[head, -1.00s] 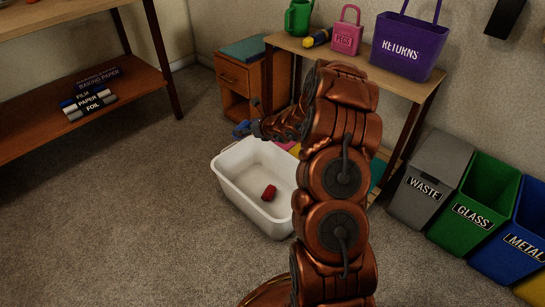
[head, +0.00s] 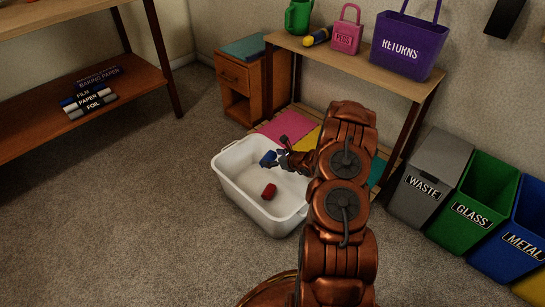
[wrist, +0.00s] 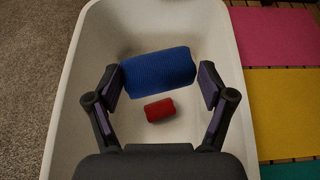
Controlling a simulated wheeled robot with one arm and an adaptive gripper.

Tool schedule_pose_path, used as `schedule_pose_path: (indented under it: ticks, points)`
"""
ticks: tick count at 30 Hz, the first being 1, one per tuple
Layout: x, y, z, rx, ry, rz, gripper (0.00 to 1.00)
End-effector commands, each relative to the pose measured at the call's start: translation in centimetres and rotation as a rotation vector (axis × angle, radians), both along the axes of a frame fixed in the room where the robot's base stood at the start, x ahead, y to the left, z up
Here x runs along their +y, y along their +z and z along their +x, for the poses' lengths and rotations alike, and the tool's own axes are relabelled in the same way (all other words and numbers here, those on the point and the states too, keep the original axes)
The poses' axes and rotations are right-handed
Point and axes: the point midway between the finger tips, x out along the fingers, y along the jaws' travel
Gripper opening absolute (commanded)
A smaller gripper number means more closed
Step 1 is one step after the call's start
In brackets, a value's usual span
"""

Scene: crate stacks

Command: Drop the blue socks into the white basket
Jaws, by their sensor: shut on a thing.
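The blue socks (wrist: 158,73) are a rolled blue bundle held between the two fingers of my gripper (wrist: 161,85) in the wrist view. In the head view the blue socks (head: 268,158) show at the tip of my gripper (head: 277,160), over the white basket. The white basket (head: 237,190) stands on the carpet, and its wall (wrist: 70,100) surrounds the bundle in the wrist view. A red bundle (wrist: 160,110) lies on the basket floor and also shows in the head view (head: 269,191). The bundle's exact height above the basket floor is hard to tell.
A wooden bench (head: 352,71) behind the basket carries a green watering can (head: 299,16), a pink PEGS container (head: 346,36) and a purple RETURNS bag (head: 408,45). Waste (head: 428,176), glass and metal bins stand at right. Carpet is free at left.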

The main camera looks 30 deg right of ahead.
Motion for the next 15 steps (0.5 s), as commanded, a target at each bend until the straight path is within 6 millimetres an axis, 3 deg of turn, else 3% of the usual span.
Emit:
schedule_pose_path:
  ticks: [6, 15]
  points:
    - [0.1, -2.8, -0.1, 0.002, 0.002, 0.002, 0.57]
    - [0.1, -4.7, 0.0, 0.001, 0.0, 0.002, 0.57]
